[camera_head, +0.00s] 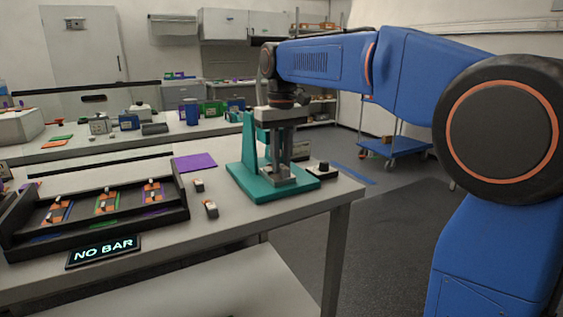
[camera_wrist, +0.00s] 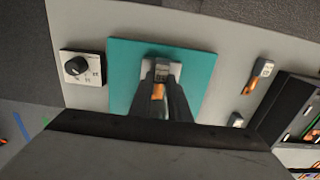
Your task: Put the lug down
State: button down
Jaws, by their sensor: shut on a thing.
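My gripper (camera_head: 281,166) points down over the teal fixture (camera_head: 240,183) near the table's right end. In the wrist view my gripper (camera_wrist: 161,100) is shut on an orange lug (camera_wrist: 158,91), which shows between the fingers. The lug is in front of the grey metal block (camera_wrist: 159,68) on the teal base (camera_wrist: 207,70). I cannot tell whether it touches the block. Two loose lugs, a nearer one (camera_head: 211,209) and a farther one (camera_head: 198,185), lie on the table left of the fixture.
A black tray (camera_head: 125,221) with several orange-and-white pieces stands on the left, behind a lit "NO BAR" sign (camera_head: 103,251). A small knob box (camera_head: 322,171) is right of the fixture. A purple sheet (camera_head: 195,161) lies behind.

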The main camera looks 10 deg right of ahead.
aim_at(282, 166)
jog(key=shift+f, duration=0.3)
jog(key=c, duration=1.7)
grip_release()
jog(key=shift+o, duration=0.2)
jog(key=shift+r, duration=0.1)
notch_tip(282, 166, up, 12)
jog(key=s+d+f+m+t, duration=0.1)
jog(key=s+d+f, duration=0.3)
jog(key=s+f, duration=0.3)
jog(key=s+d+f+m+t, duration=0.1)
jog(key=s+d+f, duration=0.4)
jog(key=s, duration=0.4)
jog(key=s+d+f+t, duration=0.1)
jog(key=s+d+f, duration=0.1)
jog(key=s+f, duration=0.5)
jog(key=s+d+f+m+t, duration=0.1)
jog(key=s+d+f, duration=0.1)
jog(key=s+f, duration=0.6)
notch_tip(282, 166, down, 5)
jog(key=shift+d+f+t, duration=0.1)
jog(key=shift+d+t, duration=0.05)
jog(key=shift+t, duration=0.25)
